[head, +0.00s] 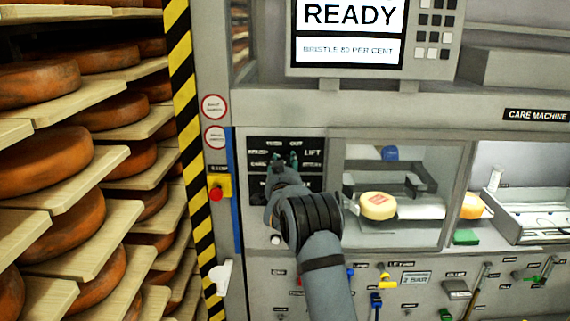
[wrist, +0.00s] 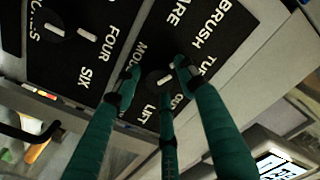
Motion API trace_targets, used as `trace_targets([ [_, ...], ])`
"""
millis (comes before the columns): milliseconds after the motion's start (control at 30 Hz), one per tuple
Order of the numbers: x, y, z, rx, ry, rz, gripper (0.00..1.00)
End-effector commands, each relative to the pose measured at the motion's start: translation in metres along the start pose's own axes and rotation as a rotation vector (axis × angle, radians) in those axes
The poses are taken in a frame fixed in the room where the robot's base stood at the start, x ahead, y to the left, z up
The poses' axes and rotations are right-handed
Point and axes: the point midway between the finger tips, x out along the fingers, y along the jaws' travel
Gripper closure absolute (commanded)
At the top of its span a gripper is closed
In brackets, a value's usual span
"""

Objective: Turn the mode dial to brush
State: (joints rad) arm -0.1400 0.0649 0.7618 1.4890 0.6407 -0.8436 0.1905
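The mode dial (wrist: 160,80) is a dark round knob with a white pointer bar on a black panel (head: 258,148). White words ring it in the wrist view, among them BRUSH, LIFT and MODE. I cannot tell for certain which word the pointer meets. My gripper (head: 286,163) is at the panel, and its arm hides much of the panel's lower part in the head view. In the wrist view the green fingers of my gripper (wrist: 158,82) are spread around the dial. I see no clear contact with it.
A second dial (wrist: 55,30) with FOUR and SIX lies beside it. A red stop button (head: 216,194) is at the left, near cheese shelves (head: 85,100). A window bay with a cheese wheel (head: 378,206) is at the right. Levers and knobs line the lower panel. A screen (head: 350,30) reads READY.

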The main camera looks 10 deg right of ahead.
Motion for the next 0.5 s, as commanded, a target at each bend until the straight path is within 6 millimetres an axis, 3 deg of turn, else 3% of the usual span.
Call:
trace_targets([
  [500,-0.0001,-0.0001,-0.0005,0.000,0.001,0.000,0.92],
])
